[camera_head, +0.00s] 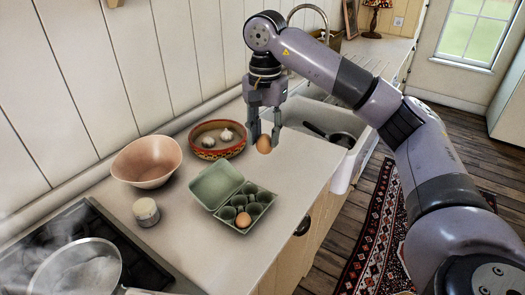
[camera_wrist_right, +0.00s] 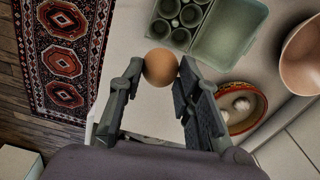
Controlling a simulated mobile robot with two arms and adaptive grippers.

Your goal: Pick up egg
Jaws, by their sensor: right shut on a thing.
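My right gripper (camera_head: 264,141) is shut on a brown egg (camera_head: 264,145) and holds it above the countertop. In the right wrist view the egg (camera_wrist_right: 160,67) sits between the two fingertips of the gripper (camera_wrist_right: 158,72). A green egg carton (camera_head: 218,188) stands open on the counter, below and to the left of the held egg in the head view. Another brown egg (camera_head: 243,220) sits in one of the carton's front cups; the other visible cups look empty. My left gripper is not in view.
A patterned bowl (camera_head: 233,151) with garlic bulbs and a pink bowl (camera_head: 146,162) stand along the wall. A small jar (camera_head: 146,212) is left of the carton. A steaming pan (camera_head: 75,270) is on the stove. A sink (camera_head: 300,111) lies behind the gripper.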

